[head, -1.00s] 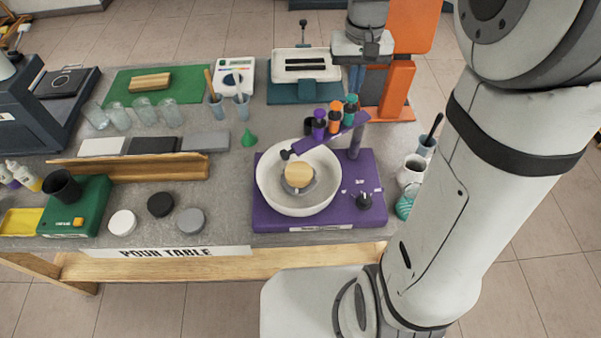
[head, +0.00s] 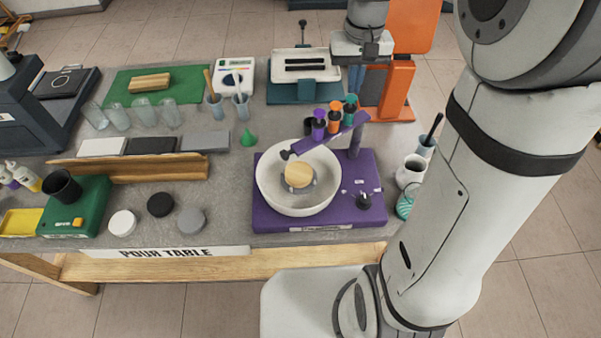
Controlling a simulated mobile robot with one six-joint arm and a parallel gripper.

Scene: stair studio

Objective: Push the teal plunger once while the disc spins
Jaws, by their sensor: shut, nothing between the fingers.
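The teal plunger (head: 350,105) stands at the right end of a row on a purple arm (head: 335,133), beside an orange plunger (head: 334,117) and a purple one (head: 318,126). The arm reaches over a white bowl (head: 270,190) on a purple base (head: 371,175). A round wooden disc (head: 298,174) sits on a grey holder in the bowl. My gripper (head: 357,86) points down with its fingers shut and empty. In the picture its fingertips are just above the teal plunger; I cannot tell whether they touch it.
A black knob (head: 364,201) is on the purple base. White cups (head: 410,172) and a teal-patterned glass (head: 404,205) stand right of it. An orange stand (head: 396,90) and a teal press (head: 304,92) are behind.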

